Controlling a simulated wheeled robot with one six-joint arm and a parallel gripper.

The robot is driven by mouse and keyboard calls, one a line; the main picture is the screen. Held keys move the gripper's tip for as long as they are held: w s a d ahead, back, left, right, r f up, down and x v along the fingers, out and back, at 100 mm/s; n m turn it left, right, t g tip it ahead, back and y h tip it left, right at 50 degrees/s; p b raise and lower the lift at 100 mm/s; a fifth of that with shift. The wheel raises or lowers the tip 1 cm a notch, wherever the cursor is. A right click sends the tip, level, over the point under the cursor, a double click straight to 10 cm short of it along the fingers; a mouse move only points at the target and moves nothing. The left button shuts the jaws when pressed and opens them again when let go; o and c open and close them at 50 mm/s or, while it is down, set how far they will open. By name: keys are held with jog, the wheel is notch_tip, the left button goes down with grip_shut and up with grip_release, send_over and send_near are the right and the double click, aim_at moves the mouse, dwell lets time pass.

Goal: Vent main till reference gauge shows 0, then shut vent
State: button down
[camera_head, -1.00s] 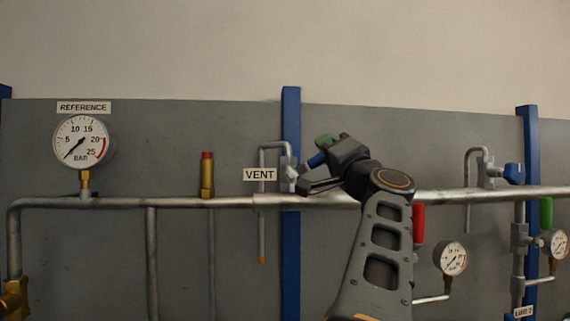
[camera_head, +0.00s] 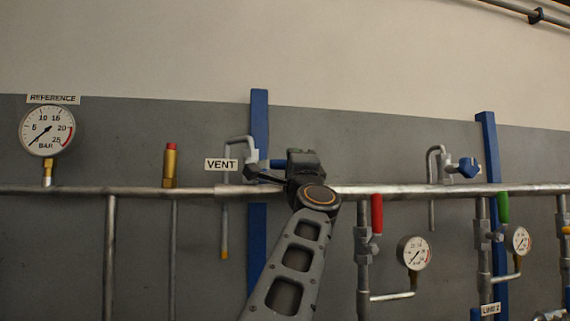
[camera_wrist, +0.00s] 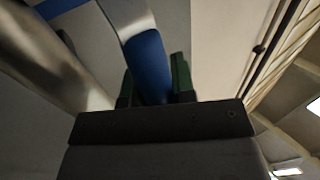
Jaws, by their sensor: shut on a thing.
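The reference gauge (camera_head: 47,130) hangs at the far left in the head view, under its REFERENCE label. Its needle points to the lower left, at or close to 0. The vent valve (camera_head: 251,160) sits on the main pipe beside the VENT label (camera_head: 221,165), with its bent outlet tube (camera_head: 225,205) hanging down. My gripper (camera_head: 282,169) is at the valve and shut on its blue handle (camera_head: 277,163). In the wrist view the blue handle (camera_wrist: 150,62) runs between the green finger pads of my gripper (camera_wrist: 155,90). The gripper hides part of the handle.
The horizontal main pipe (camera_head: 400,190) runs just behind my wrist. A red-handled valve (camera_head: 377,213) and a small gauge (camera_head: 414,253) are to the right. A second blue-handled valve (camera_head: 467,167) and a green handle (camera_head: 503,207) are farther right. A red-topped brass fitting (camera_head: 170,165) stands left.

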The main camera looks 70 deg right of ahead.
jog(key=shift+d+f, duration=0.1)
jog(key=shift+d, duration=0.05)
jog(key=c, duration=0.9)
grip_release()
jog(key=shift+c, duration=0.2)
jog(key=b+v, duration=0.5)
jog(key=v, duration=0.9)
